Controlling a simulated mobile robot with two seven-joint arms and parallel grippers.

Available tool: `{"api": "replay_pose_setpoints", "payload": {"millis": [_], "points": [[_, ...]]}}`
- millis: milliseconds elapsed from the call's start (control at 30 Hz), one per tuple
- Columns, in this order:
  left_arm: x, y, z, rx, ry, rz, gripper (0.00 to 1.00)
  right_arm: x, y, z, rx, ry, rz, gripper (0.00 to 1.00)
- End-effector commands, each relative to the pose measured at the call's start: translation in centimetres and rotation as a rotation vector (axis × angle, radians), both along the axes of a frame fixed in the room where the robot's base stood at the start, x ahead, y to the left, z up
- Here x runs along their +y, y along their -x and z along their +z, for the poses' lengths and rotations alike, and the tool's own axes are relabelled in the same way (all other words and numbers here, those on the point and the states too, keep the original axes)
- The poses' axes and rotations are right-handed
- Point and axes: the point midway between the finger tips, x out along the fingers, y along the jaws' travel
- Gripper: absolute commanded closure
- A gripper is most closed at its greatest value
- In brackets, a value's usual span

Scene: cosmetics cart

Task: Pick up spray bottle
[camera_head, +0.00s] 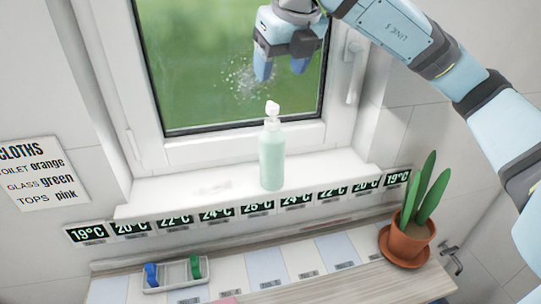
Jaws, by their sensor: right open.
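A pale green spray bottle (272,156) with a white top stands upright on the white windowsill. My right gripper (281,70) is open and empty in front of the window glass, above the bottle in the picture and apart from it. Its arm comes in from the upper right. A whitish smudge or spatter (248,80) shows on the glass beside the gripper. My left gripper is not in view.
Temperature labels (258,209) run along the sill's front edge (150,209). The sill on both sides of the bottle is clear. A cloth-colour sign (37,174) hangs at left.

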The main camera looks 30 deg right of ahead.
Motion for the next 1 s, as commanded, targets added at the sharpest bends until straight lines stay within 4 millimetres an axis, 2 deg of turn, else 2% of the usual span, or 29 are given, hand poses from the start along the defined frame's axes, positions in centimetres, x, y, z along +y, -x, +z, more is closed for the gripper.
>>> {"api": "replay_pose_setpoints", "payload": {"millis": [333,667,833,1000], "points": [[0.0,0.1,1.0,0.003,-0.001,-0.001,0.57,0.0,-2.4,-5.9,0.005,0.000,0.001,0.37],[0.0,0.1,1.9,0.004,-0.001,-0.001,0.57,-0.3,-3.5,-8.5,0.004,-0.001,0.000,0.37],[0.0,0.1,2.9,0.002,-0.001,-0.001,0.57,-0.5,-4.4,-11.0,0.006,-0.001,0.003,0.37],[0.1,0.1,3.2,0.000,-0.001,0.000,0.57,-0.5,-4.9,-12.3,0.004,-0.002,0.003,0.37]]}}
